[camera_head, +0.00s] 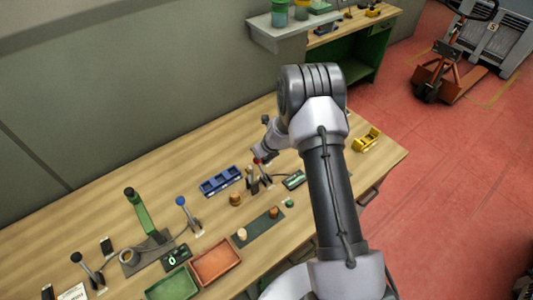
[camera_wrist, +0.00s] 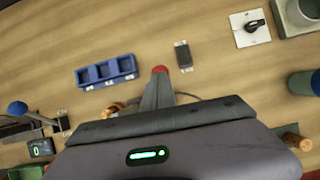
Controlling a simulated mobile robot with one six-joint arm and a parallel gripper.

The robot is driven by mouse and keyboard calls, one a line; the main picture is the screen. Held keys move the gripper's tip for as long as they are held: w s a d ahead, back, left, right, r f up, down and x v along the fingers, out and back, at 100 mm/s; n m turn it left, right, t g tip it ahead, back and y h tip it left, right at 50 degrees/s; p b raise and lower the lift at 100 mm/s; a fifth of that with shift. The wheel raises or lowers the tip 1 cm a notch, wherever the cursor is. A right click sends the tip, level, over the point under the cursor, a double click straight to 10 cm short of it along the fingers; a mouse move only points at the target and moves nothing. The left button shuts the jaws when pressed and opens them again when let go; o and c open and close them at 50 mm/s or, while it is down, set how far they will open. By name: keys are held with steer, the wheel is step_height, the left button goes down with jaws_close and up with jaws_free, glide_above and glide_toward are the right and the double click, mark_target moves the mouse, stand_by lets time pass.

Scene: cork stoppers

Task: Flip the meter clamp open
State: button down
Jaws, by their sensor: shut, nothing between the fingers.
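Several toggle clamps stand on the wooden bench, and no label tells me which is the meter clamp. A red-knobbed one (camera_head: 257,161) is by my gripper (camera_head: 262,156); its red knob (camera_wrist: 160,70) shows just beyond my fingertips in the wrist view. My fingers (camera_wrist: 158,88) are shut with nothing between them; whether they touch the knob I cannot tell. A blue-knobbed clamp (camera_head: 181,201) has its handle raised, left of the blue tray. A black-knobbed clamp (camera_head: 76,258) stands at the far left. A dark meter (camera_head: 176,258) reads 0. My gripper hides the red-knobbed clamp's base in the wrist view.
A blue compartment tray (camera_head: 220,181) lies left of my gripper. Cork stoppers (camera_head: 235,199), a green bin (camera_head: 172,287) and an orange bin (camera_head: 216,262) are nearer. A yellow object (camera_head: 366,139) lies right. A rotary switch (camera_wrist: 249,27) shows in the wrist view.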

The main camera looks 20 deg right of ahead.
step_height(320, 180, up, 11)
steer(key=p, duration=0.5)
steer(key=shift+w+a+f, duration=0.15)
steer(key=shift+a+f, duration=0.05)
steer(key=shift+a, duration=0.15)
